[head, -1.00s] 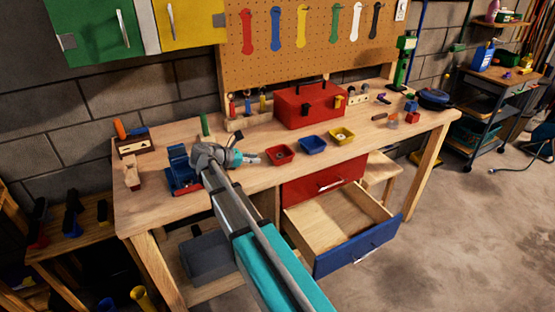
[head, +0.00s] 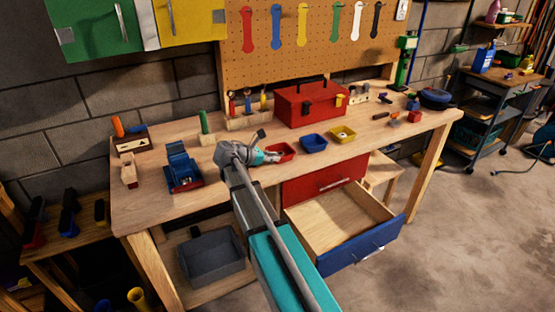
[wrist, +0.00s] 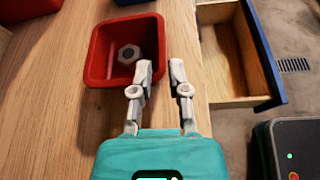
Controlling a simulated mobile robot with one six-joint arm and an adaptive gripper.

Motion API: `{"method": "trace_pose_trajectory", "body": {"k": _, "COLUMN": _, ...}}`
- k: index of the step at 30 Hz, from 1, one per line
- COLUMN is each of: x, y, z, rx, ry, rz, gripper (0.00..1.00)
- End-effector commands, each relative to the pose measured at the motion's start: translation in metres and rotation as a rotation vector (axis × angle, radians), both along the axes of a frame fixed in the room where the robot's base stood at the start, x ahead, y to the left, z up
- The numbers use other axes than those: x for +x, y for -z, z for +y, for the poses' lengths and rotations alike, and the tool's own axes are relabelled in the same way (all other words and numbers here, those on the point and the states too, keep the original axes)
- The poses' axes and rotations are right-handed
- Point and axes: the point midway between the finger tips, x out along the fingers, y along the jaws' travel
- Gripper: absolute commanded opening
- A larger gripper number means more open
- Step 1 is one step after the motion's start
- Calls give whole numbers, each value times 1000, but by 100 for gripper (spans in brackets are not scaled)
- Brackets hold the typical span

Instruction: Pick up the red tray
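The red tray (head: 286,149) is a small open square bin on the workbench, left of a blue bin. In the wrist view the red tray (wrist: 101,62) has a grey hex nut (wrist: 129,54) inside. My gripper (head: 277,156) is at the tray's near left side in the head view. In the wrist view my gripper (wrist: 162,68) has its two fingers apart, with a gap between them. The left fingertip overlaps the tray's right rim in the picture, and the right finger is outside the tray. I cannot tell whether a finger touches the rim.
A blue bin (head: 314,143) and a yellow bin (head: 342,135) stand right of the tray. A red toolbox (head: 310,104) is behind them. A blue vise (head: 183,168) stands on the left. An open blue-fronted drawer (head: 360,246) juts out below the bench top.

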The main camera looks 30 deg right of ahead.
Motion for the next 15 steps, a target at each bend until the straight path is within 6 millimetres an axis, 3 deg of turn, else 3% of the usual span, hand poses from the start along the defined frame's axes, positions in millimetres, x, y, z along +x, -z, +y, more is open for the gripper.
{"method": "trace_pose_trajectory", "body": {"k": 15, "x": 0, "y": 4, "z": -8, "rx": 0, "ry": 2, "rz": 0, "gripper": 21}}
